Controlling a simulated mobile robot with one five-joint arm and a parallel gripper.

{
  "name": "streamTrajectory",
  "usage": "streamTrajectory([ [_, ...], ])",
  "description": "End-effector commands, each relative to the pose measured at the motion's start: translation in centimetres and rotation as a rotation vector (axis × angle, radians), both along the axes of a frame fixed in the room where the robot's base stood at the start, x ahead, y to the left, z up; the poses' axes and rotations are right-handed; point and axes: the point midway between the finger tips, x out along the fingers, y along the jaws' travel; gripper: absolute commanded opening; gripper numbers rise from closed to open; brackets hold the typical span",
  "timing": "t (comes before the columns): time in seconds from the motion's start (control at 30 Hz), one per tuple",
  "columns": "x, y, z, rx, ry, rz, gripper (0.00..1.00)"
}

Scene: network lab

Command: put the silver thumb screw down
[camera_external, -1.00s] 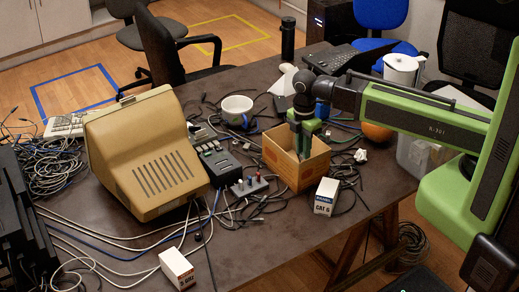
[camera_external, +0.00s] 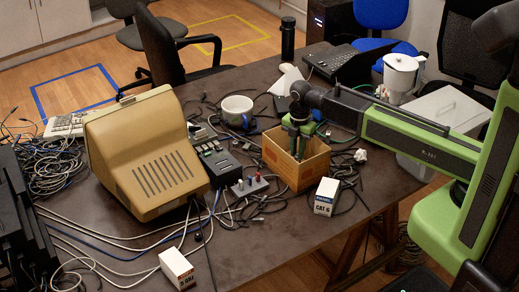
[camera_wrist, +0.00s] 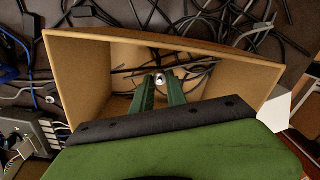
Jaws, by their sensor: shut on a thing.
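My gripper (camera_external: 298,145) points down into the open wooden box (camera_external: 283,170) on the table. In the wrist view my green fingers (camera_wrist: 157,88) are shut on a small silver thumb screw (camera_wrist: 159,79) at their tips, inside the walls of the box (camera_wrist: 75,75). The screw is hidden in the outside view by the box and my gripper. Dark and pale cables (camera_wrist: 190,70) show beneath the screw inside the box. I cannot tell whether the screw touches them.
A white cable box (camera_external: 326,196) stands right of the wooden box. A grey block with coloured posts (camera_external: 248,186) stands at its left, and a mug (camera_external: 237,110) behind left. Loose cables surround it. The table front (camera_external: 270,235) has bare room.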

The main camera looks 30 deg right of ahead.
Motion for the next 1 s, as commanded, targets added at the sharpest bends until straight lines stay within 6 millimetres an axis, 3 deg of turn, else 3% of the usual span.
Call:
streamTrajectory([
  [0.03,0.0,0.0,-0.9,0.000,0.000,0.000,0.00],
  [0.17,0.0,0.0,-0.9,0.000,0.000,0.000,0.00],
  [0.4,0.0,0.0,-4.6,0.000,0.000,0.000,0.00],
  [0.77,0.0,0.0,-4.6,0.000,0.000,-0.001,0.00],
  [0.8,0.0,0.0,-4.5,0.000,0.000,-0.001,0.20],
  [0.93,0.0,0.0,-4.5,0.000,0.000,-0.001,0.37],
  [1.0,0.0,0.0,-4.5,0.000,0.000,-0.001,0.40],
])
